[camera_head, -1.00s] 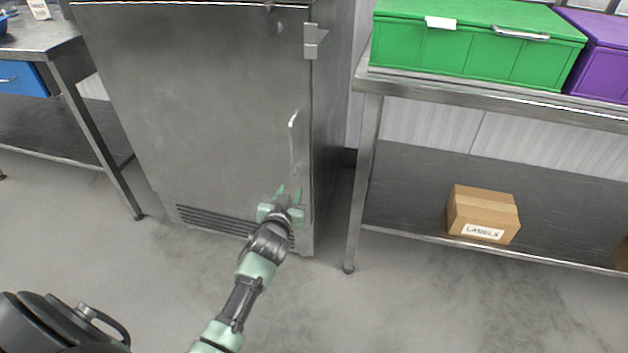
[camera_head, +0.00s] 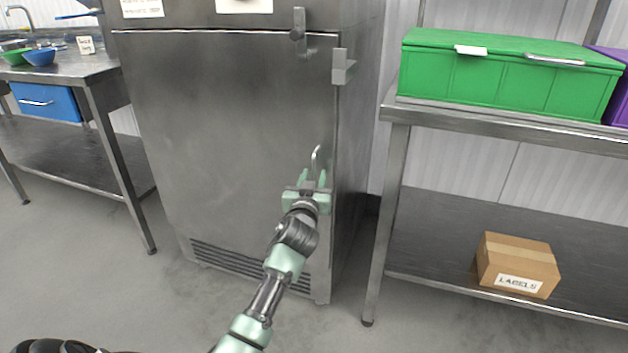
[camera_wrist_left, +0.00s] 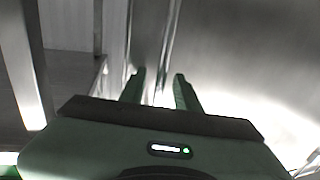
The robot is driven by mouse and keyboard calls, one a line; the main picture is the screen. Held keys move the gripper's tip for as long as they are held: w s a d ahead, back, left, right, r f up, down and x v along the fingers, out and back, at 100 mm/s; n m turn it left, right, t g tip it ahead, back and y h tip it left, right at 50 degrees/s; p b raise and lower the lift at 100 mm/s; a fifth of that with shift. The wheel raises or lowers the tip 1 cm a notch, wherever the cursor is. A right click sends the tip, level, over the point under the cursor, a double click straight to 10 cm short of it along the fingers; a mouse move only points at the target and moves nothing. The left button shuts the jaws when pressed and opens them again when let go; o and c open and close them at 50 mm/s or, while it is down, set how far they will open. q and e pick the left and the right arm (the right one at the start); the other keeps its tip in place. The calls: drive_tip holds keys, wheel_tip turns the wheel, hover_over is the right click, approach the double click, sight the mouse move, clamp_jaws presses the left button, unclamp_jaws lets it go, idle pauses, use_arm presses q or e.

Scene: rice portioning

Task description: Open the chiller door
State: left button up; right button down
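The chiller door (camera_head: 220,130) is a grey metal panel and stands shut. Its upright bar handle (camera_head: 316,158) is near the door's right edge, and its lower part is hidden behind my gripper. My left gripper (camera_head: 314,180) is in front of the handle with its fingers apart and pointing up toward it. In the left wrist view, the two green fingers (camera_wrist_left: 160,88) are spread, with a bright upright bar, likely the handle (camera_wrist_left: 168,50), ahead of the gap. I cannot tell whether the fingers touch it. My right gripper is not in view.
A metal shelf table (camera_head: 480,115) stands right of the chiller, holding a green crate (camera_head: 500,80) with a labelled box (camera_head: 517,265) below. A metal bench (camera_head: 70,68) with a blue drawer (camera_head: 46,102) stands at left. The floor in front is clear.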

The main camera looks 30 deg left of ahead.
use_arm(q)
drive_tip(key=shift+w+a, duration=0.1)
drive_tip(key=shift+w, duration=0.05)
clamp_jaws()
idle(1.4)
